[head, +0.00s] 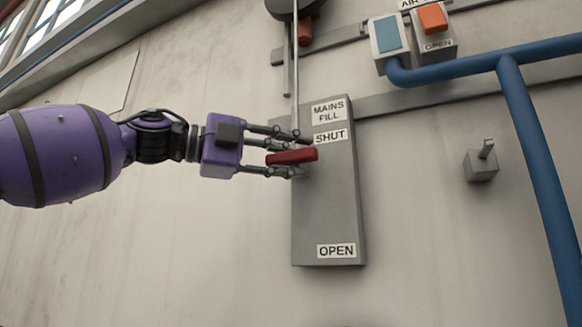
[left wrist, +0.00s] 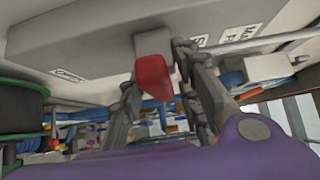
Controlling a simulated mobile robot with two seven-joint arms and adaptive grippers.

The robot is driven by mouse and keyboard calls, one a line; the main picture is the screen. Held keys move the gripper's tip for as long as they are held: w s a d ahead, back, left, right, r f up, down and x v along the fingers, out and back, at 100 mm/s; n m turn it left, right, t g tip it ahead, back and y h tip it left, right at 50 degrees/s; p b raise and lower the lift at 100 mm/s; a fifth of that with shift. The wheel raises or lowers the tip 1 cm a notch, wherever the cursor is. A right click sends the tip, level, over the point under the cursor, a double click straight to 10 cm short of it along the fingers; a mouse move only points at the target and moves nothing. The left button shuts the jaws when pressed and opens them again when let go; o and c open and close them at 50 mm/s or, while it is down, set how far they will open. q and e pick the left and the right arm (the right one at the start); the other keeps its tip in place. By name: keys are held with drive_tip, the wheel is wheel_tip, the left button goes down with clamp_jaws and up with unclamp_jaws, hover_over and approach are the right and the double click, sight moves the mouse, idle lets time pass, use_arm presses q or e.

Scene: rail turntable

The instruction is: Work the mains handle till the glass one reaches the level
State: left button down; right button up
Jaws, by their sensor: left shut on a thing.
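The mains handle (head: 297,156) is a dark red bar on a grey box (head: 330,215) labelled MAINS FILL. It sits just below the SHUT label (head: 331,136), well above the OPEN label (head: 336,251). My left gripper (head: 290,153) comes in from the left, with its fingers around the handle and shut on it. In the left wrist view, the red handle end (left wrist: 153,78) shows beside the fingers of my left gripper (left wrist: 187,75). No glass is clearly seen in either view. My right gripper is out of view.
A blue pipe (head: 480,64) runs along the upper right and bends down. A blue-faced box (head: 389,45) and an orange switch (head: 433,19) are at the top. A small grey bracket (head: 481,165) is on the wall. A thin vertical rod (head: 294,75) rises above the grey box.

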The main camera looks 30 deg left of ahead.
use_arm(q)
drive_tip(key=shift+s+r, duration=0.15)
drive_tip(key=shift+r, duration=0.9)
drive_tip(key=c, duration=1.6)
unclamp_jaws()
drive_tip(key=shift+f, duration=0.1)
drive_tip(key=v, duration=1.1)
drive_tip(key=shift+s+a, duration=0.25)
drive_tip(key=shift+a, duration=0.1)
